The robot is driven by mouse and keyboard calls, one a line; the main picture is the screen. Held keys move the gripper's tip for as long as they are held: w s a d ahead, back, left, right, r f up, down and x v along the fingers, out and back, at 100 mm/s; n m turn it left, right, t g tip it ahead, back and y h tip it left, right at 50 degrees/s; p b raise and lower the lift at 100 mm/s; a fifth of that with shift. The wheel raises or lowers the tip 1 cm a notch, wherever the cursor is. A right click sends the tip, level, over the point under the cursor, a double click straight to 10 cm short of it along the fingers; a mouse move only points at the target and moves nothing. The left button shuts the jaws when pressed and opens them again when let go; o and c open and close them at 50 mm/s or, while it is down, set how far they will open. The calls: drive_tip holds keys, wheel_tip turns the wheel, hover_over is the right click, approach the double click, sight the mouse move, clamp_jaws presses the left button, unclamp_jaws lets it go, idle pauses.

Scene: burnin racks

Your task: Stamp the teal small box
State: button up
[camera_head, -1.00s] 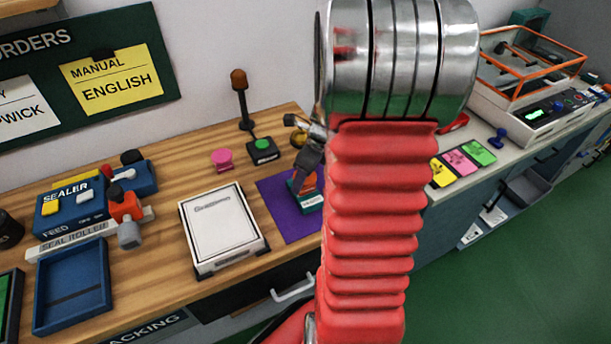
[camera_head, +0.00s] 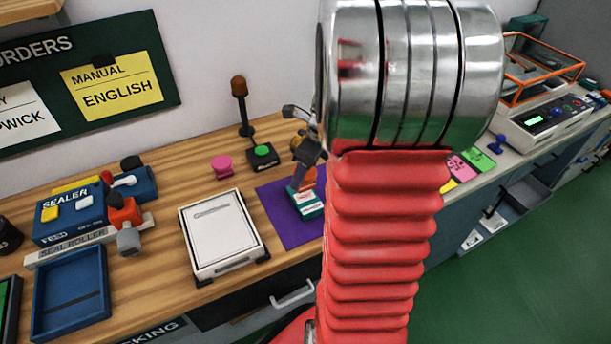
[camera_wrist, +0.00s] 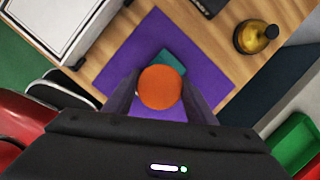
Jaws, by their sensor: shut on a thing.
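The teal small box (camera_head: 311,210) lies on a purple mat (camera_head: 283,228) on the wooden bench. Its top bears a pale label. My gripper (camera_head: 299,180) is over the box and shut on a stamp with a round orange knob (camera_wrist: 160,87). In the head view the orange part (camera_head: 309,177) shows just above the box, partly behind a finger and my arm. In the wrist view a corner of the teal box (camera_wrist: 170,62) shows beyond the knob. I cannot tell whether the stamp's underside touches the box.
A white box (camera_head: 222,232) stands left of the mat. Behind are a pink round item (camera_head: 222,166), a green button (camera_head: 263,151) and a brass-coloured item (camera_wrist: 257,37). A blue sealer (camera_head: 75,214) and blue tray (camera_head: 70,290) are at left.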

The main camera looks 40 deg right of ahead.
drive_tip(key=shift+r, duration=1.4)
